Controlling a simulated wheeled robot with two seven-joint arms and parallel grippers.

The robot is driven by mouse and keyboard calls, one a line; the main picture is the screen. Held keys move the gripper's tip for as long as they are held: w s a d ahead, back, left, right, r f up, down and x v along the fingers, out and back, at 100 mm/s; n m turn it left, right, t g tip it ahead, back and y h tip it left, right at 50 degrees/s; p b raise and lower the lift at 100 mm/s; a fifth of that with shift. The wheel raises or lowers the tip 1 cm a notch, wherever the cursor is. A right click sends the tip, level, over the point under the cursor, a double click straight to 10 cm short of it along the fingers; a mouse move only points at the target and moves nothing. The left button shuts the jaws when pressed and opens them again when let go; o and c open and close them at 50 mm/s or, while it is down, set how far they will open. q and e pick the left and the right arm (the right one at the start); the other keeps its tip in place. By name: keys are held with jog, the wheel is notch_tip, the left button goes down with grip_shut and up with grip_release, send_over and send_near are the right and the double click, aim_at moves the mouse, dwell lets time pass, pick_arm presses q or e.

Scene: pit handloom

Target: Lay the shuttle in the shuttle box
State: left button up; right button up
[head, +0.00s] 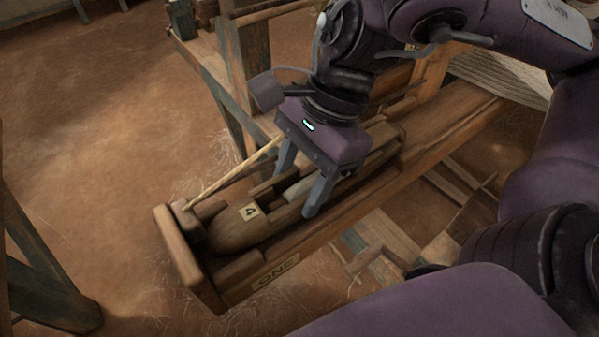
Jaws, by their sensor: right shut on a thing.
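The shuttle (232,232) is a long wooden boat shape with a rounded near end and a label "4". A pale bobbin shows in its hollow. It lies lengthwise within the shuttle box (184,249), a wooden trough with an end block and a label "ONE". I cannot tell whether its underside touches the floor of the box. My right gripper (301,184) comes down from above with one finger on each side of the shuttle, shut on its middle. The gripper's body hides part of the shuttle behind it. My left gripper is not in view.
A thin pale stick (235,172) slants across the far side of the box. Wooden loom posts (237,75) stand behind it. A dark wooden frame (45,275) is at the lower left. Beams and treadles lie below right. The earthen floor at left is clear.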

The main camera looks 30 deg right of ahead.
jog(key=shift+f, duration=0.15)
jog(key=o, duration=1.2)
jog(key=shift+o, duration=0.2)
notch_tip(320, 180, up, 8)
jog(key=p, duration=0.9)
